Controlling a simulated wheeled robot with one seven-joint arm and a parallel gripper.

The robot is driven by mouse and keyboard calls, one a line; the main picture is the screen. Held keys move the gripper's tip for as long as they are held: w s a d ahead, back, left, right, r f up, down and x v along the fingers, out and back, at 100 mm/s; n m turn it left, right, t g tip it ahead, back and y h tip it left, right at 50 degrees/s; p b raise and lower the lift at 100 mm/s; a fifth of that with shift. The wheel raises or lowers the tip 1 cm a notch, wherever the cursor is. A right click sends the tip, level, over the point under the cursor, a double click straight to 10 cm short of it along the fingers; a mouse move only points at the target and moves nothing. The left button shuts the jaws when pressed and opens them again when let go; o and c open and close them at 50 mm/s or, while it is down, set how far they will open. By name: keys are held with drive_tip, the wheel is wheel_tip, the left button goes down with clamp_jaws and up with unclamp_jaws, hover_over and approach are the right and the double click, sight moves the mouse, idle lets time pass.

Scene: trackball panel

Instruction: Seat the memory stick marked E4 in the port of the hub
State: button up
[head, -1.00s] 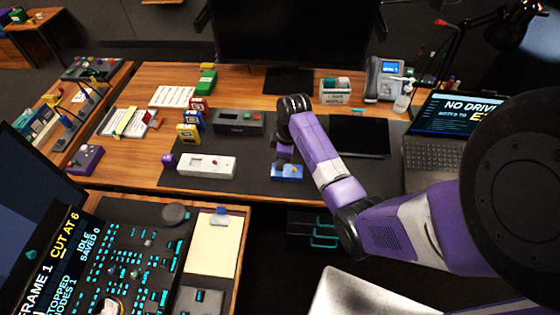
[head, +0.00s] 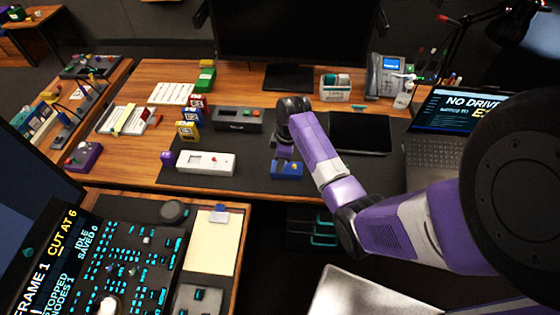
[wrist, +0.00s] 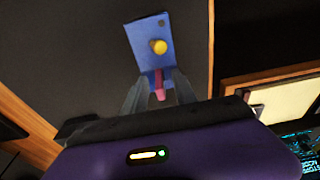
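A small blue box (head: 287,171), which looks like the hub, lies on the dark desk mat near the front edge. In the wrist view the blue box (wrist: 146,42) shows a yellow round knob and a small dark hole. My gripper (wrist: 158,82) appears shut on a thin pink-red stick (wrist: 158,86), whose far end meets or overlaps the box's near edge. I cannot tell whether it is inside a port. No E4 marking is legible. In the head view my gripper (head: 284,150) is right behind the box, its fingers largely hidden.
A black tablet (head: 360,134) and a laptop (head: 440,150) reading "NO DRIVE" are to the right. Bare mat lies between white and blue boxes.

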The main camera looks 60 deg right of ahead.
wheel_tip(320, 180, up, 8)
drive_tip(key=s, duration=0.1)
drive_tip(key=shift+d+f+b, duration=0.15)
drive_tip(key=shift+b, duration=0.2)
drive_tip(key=shift+s, duration=0.1)
idle(0.3)
